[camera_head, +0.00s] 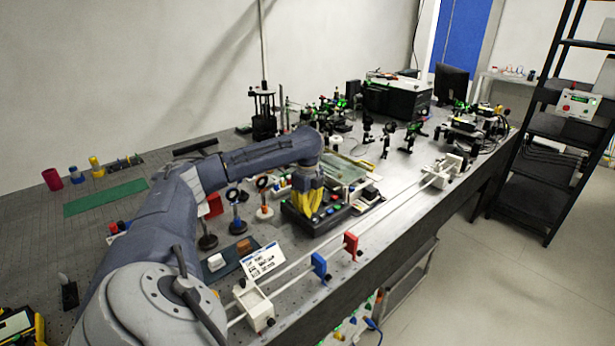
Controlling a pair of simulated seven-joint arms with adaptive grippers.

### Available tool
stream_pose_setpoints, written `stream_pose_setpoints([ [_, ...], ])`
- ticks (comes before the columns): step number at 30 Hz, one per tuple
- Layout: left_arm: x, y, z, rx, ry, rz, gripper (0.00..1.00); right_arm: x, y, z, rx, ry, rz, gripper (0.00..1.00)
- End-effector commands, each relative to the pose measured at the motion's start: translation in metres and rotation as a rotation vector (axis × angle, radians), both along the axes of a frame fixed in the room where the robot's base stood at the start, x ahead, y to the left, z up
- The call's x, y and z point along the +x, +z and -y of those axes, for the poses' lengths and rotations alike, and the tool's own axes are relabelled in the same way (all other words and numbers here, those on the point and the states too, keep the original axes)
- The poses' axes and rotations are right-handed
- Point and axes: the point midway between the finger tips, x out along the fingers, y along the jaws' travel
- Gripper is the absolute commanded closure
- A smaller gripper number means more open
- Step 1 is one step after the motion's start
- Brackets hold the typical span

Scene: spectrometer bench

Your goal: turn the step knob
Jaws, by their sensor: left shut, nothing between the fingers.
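My left arm reaches in from the lower left, and its gripper (309,214) with yellow fingers points down over a dark control box (325,222). The fingers are shut with nothing between them. Their tips are at or just above the top of the box; I cannot tell whether they touch it. Small coloured buttons show on the box beside the fingers. I cannot make out the step knob; the gripper covers part of the box top. My right gripper is not in view.
Optic posts (237,212) stand left of the box. A glass-like plate (345,172) lies behind it. A green mat (105,197) lies at the far left.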

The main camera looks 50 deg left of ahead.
Motion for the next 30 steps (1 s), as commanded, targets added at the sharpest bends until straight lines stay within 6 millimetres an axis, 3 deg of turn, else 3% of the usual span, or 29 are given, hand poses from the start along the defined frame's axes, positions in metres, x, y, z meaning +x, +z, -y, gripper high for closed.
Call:
stream_pose_setpoints([
  [15, 0.0001, 0.0010, -0.0010, 0.002, -0.331, 0.001, 1.00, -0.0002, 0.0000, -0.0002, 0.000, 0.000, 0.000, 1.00],
  [30, 0.0004, 0.0011, -0.0010, 0.002, -0.440, 0.001, 1.00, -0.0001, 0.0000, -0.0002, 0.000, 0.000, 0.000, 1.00],
])
